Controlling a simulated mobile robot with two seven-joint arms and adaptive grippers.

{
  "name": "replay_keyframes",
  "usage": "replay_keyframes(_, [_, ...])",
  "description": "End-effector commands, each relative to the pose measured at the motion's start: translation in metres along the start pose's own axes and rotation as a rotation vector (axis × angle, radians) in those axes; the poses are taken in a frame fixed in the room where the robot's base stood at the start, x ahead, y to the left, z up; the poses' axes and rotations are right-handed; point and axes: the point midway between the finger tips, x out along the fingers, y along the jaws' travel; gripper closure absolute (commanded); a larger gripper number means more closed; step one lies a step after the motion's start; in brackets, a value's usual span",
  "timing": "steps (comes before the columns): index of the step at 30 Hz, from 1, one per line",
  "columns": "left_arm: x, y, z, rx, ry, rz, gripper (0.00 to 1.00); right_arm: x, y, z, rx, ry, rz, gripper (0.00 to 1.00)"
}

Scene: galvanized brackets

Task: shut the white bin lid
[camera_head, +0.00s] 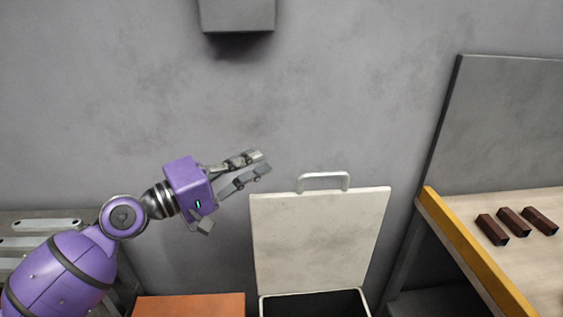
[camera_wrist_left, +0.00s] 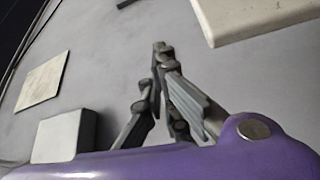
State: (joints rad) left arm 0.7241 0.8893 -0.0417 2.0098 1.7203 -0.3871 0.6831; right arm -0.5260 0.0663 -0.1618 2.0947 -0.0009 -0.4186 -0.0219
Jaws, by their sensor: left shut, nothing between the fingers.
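The white bin lid (camera_head: 320,240) stands open and upright against the grey wall, with a metal loop handle (camera_head: 323,176) on its top edge. Below it the white bin's rim (camera_head: 312,293) frames a dark opening; most of the bin is cut off by the picture's lower edge. My left gripper (camera_head: 264,162) is shut and empty, up and to the left of the lid, apart from it. Its closed fingers (camera_wrist_left: 160,48) show in the left wrist view, where a pale slab (camera_wrist_left: 262,14) at the upper right looks like the lid. My right gripper is not in view.
An orange-topped block (camera_head: 190,305) is left of the bin. To the right a table with a yellow edge (camera_head: 468,248) bears dark brown bars (camera_head: 513,222). A grey box (camera_head: 237,14) hangs on the wall above. Flat metal brackets (camera_head: 45,225) lie at the left.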

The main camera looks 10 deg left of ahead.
Motion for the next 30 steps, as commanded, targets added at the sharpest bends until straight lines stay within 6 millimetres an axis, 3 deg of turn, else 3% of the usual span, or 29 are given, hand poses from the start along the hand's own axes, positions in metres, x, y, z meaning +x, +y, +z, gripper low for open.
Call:
replay_keyframes(9, [0.06, 0.004, 0.001, 0.001, -0.002, 0.002, 1.0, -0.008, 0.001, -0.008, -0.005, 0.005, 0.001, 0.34])
replay_keyframes(18, [0.044, 0.002, 0.035, 0.0, -0.002, 0.0, 1.0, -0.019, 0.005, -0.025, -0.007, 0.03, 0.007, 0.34])
replay_keyframes(30, [0.043, 0.0, 0.038, 0.0, -0.001, 0.0, 1.0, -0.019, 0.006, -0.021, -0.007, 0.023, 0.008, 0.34])
